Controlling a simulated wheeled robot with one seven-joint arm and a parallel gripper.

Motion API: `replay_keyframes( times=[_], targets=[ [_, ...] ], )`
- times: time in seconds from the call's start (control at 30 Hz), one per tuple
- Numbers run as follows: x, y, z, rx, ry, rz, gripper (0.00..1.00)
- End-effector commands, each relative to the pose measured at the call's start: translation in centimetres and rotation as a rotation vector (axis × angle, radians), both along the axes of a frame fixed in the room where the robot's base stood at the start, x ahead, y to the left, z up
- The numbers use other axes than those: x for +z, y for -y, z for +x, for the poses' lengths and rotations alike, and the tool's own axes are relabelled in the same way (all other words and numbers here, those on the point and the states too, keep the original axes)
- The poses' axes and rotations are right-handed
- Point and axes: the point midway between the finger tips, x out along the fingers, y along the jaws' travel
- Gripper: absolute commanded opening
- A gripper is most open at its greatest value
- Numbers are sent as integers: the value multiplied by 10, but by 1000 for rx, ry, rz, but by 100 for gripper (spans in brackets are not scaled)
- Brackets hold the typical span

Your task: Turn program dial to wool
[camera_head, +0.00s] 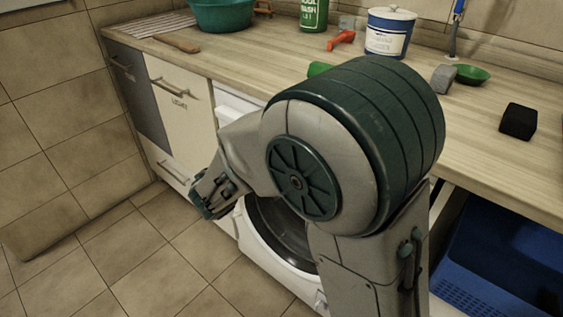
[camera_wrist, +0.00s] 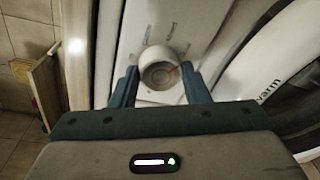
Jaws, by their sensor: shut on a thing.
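The program dial (camera_wrist: 160,68) is a round white knob with a red mark at its right side in the wrist view. It sits on the white washing machine panel (camera_wrist: 165,20), with small labels around it that are too blurred to read. My gripper (camera_wrist: 162,84) has one blue-green finger on each side of the dial and is shut on it. In the head view my gripper (camera_head: 213,195) is low in front of the machine, and my arm hides the dial. The machine's round door (camera_head: 262,232) shows below my arm.
A wooden counter (camera_head: 480,150) runs above the machine with a green basin (camera_head: 222,14), a white-and-blue tub (camera_head: 390,32) and a black block (camera_head: 518,121). A cabinet (camera_head: 180,100) stands left. A blue crate (camera_head: 490,265) is right. The tiled floor in front is clear.

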Motion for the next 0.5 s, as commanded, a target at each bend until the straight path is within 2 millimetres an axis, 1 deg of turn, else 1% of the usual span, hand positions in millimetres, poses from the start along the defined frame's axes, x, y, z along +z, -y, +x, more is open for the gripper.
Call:
replay_keyframes(
  times=[0.03, 0.3, 0.5],
  targets=[
    [-8, 0, 0, 1, 21, 25, 19],
    [-5, 0, -1, 1, 110, 115, 19],
    [-3, 0, -1, 2, 138, 144, 19]
  ],
)
